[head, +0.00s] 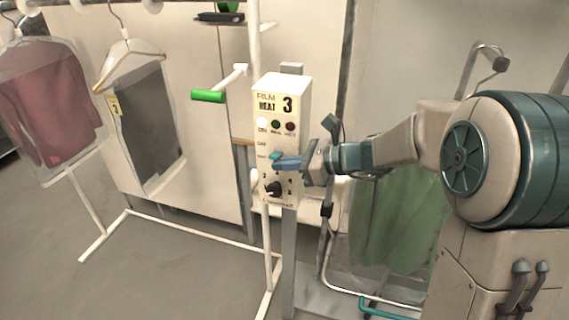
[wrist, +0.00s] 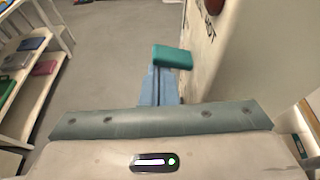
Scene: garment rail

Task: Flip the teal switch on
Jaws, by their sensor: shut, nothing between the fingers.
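The teal switch (head: 275,155) sticks out from the front of a cream control box (head: 283,95) marked FILM HEAT 3. My gripper (head: 282,164) is shut and empty, its blue fingers at the switch, just below it in the head view. In the wrist view the switch (wrist: 172,57) is a teal block right at the tips of my closed fingers (wrist: 160,80), covering their ends. I cannot tell whether they touch. The switch's base is hidden, and whether it is on or off is unclear.
The box carries a pale lamp (head: 262,123), dark green and red lamps, and a black knob (head: 273,188) below the switch. A green-handled lever (head: 208,95) juts out at its left. Bagged garments (head: 50,100) hang farther left. Open floor (head: 150,265) lies front left.

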